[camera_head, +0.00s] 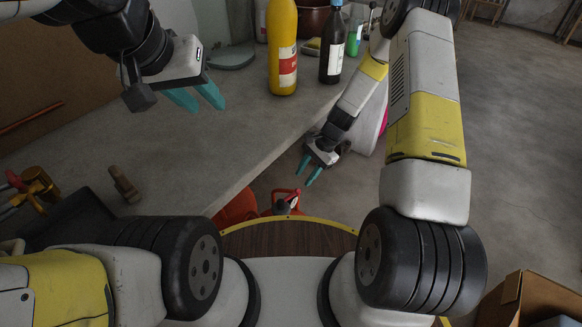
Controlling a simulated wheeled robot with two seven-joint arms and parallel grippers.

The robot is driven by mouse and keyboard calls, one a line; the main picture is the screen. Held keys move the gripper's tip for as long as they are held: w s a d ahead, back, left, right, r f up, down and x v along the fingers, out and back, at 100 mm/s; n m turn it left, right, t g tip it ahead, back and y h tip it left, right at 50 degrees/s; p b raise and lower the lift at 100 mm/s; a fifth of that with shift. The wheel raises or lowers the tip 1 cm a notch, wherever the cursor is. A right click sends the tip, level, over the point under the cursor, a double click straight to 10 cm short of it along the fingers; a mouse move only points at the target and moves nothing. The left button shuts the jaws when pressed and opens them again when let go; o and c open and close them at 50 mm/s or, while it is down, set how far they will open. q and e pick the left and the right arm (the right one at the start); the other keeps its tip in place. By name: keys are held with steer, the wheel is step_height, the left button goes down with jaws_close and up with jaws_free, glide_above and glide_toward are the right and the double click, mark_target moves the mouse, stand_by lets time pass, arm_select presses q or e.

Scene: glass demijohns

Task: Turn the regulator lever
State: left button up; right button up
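An orange gas cylinder (237,208) stands low beside the counter, partly hidden by the counter edge and my body. A grey regulator (283,207) with a small red lever (294,195) sits at its top, inside the orange collar. My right gripper (308,174) points down just above and beyond the lever, apart from it. Its teal fingers are spread with nothing between them. My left gripper (198,98) is above the counter at the upper left, its teal fingers apart and empty.
The grey counter (215,135) bears a yellow bottle (283,48), a dark bottle (332,50), a green bottle (354,38) and a wooden piece (124,184). Brass fittings (38,188) lie at the left. A cardboard box (540,300) stands lower right.

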mark_target(293, 194)
steer(key=x, duration=0.8)
steer(key=shift+s+a+f, duration=0.1)
steer(key=shift+a+f, duration=0.1)
jaws_close()
stand_by(1.2)
